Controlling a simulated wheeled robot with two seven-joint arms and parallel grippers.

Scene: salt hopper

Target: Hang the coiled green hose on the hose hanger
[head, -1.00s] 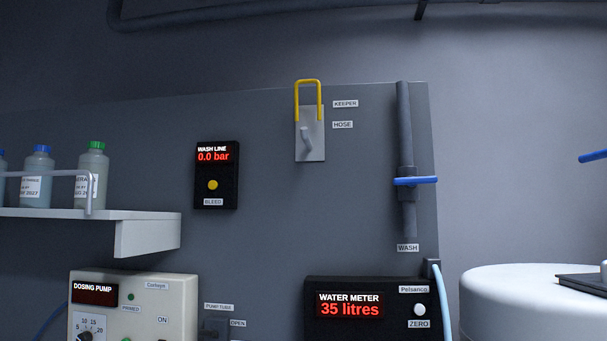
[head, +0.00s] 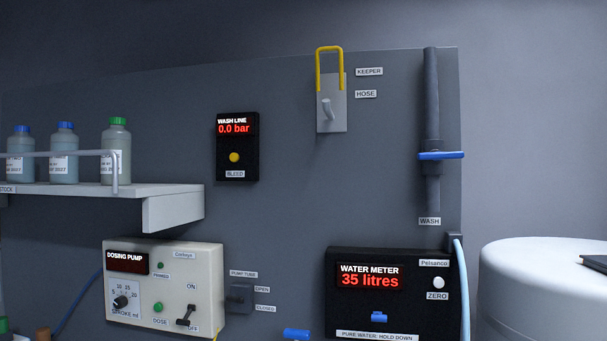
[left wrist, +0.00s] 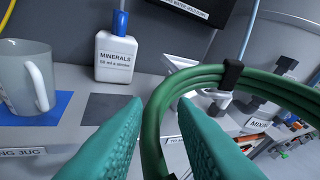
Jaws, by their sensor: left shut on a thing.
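The hose hanger (head: 331,106) is a grey plate with a peg on the back panel in the head view, labelled HOSE. A yellow wire keeper (head: 329,66) stands raised above the peg, which is bare. The coiled green hose (left wrist: 245,76) shows in the left wrist view, with a black band around its strands. My left gripper (left wrist: 164,110) has its teal fingers on either side of the coil's near strands and is shut on them. The coil's lower part is hidden or out of frame. Neither gripper shows in the head view, and my right gripper is in no view.
The wash pipe with a blue lever (head: 441,155) is right of the hanger. A wash line gauge (head: 237,146) and a bottle shelf (head: 150,193) are left. In the left wrist view, a mug (left wrist: 27,78) and a minerals bottle (left wrist: 117,58) stand nearby.

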